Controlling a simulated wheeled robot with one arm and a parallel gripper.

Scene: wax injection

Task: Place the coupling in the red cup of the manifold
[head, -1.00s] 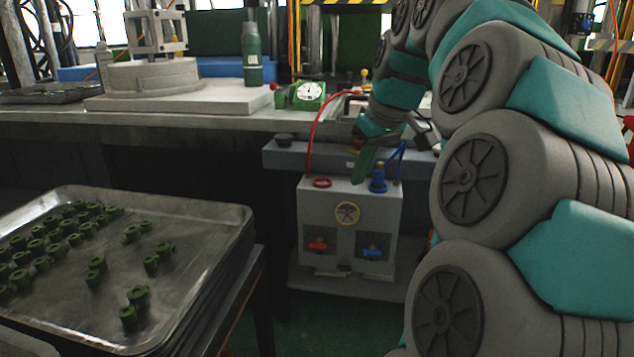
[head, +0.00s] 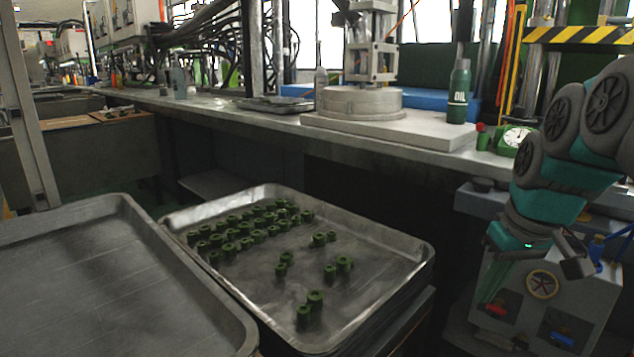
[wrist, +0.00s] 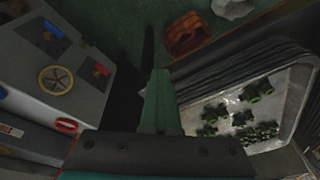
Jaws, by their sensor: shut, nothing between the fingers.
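Many green couplings (head: 240,232) stand on a metal tray (head: 395,238), most in a cluster at its far left and a few loose toward the front. Some also show in the wrist view (wrist: 242,118), at the right. The manifold (head: 588,296) is a grey box at the right of the head view. Its red cup (wrist: 66,125) shows as a red ring in the wrist view; my arm hides it in the head view. My gripper (head: 490,293) is shut and empty, pointing down in front of the manifold. Its fingers (wrist: 158,78) lie between manifold and tray in the wrist view.
A second, empty tray (head: 110,285) is at the front left. A long bench (head: 270,122) behind carries a round fixture and a green oil bottle (head: 458,92). The manifold has a yellow handwheel (head: 542,285) and a blue fitting (head: 597,246). A dark gap separates tray and manifold.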

